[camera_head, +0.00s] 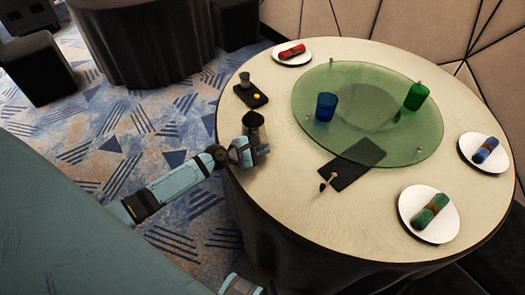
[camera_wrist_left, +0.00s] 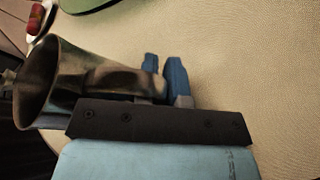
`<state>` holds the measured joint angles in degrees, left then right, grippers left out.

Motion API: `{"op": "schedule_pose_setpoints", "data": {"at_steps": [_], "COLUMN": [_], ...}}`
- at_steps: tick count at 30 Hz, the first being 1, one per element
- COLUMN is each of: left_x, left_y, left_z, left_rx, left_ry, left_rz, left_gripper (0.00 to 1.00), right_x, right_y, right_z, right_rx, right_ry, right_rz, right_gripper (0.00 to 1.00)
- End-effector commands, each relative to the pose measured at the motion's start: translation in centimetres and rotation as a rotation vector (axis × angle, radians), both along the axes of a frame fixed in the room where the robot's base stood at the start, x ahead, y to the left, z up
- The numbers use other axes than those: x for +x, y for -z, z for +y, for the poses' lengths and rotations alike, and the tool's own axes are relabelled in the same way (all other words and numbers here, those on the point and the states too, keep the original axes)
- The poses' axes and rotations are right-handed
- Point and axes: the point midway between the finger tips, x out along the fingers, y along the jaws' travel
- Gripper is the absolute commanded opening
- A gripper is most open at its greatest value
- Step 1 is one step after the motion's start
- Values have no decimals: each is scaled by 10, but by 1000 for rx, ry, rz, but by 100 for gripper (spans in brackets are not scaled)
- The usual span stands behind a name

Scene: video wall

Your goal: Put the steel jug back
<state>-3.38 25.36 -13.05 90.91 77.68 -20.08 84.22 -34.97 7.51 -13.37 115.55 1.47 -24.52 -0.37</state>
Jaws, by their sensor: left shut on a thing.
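The steel jug (camera_head: 254,119) shows dark and small in the head view, at the left edge of the round table. In the left wrist view the jug (camera_wrist_left: 88,72) is a shiny, dark metal vessel with its wide mouth facing left. My left gripper (camera_head: 263,148) is shut on the jug's handle side; its blue fingers (camera_wrist_left: 165,70) show in the wrist view. The jug is just beyond the gripper in the head view. I cannot tell whether its base touches the table.
The round table (camera_head: 300,185) bears a green glass turntable (camera_head: 350,85) with a blue glass (camera_head: 326,106) and a green glass (camera_head: 416,96). A dark mat (camera_head: 344,178) lies in front. Plates with rolled napkins stand around.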

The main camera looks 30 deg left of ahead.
Motion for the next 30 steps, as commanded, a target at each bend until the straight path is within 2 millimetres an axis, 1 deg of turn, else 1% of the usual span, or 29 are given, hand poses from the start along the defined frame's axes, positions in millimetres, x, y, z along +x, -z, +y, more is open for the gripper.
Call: {"op": "schedule_pose_setpoints", "data": {"at_steps": [6,10,11,12,14,21,25,27,30], "left_x": [0,0,0,0,0,0,-1,-10,-25], "left_y": [-2,3,3,2,2,2,-3,-4,-10], "left_z": [0,0,0,0,0,0,1,5,14], "left_rx": [0,-1,-1,-1,-1,-1,0,0,0], "left_ry": [-1,-1,0,0,0,0,0,0,0], "left_rz": [-2,-2,0,0,0,0,0,2,2], "left_gripper": [0,0,11,20,34,34,34,34,34], "right_x": [3,3,3,3,2,2,1,1,1], "right_y": [-6,-3,-3,-4,-3,-1,-3,-2,-3], "right_z": [0,1,1,1,1,1,1,1,1], "right_rx": [4,5,6,6,6,5,2,3,2], "right_ry": [1,2,2,2,2,2,0,0,0], "right_rz": [-10,-10,-9,-8,-8,-3,0,-2,-3], "right_gripper": [0,0,0,0,0,0,0,0,0]}}
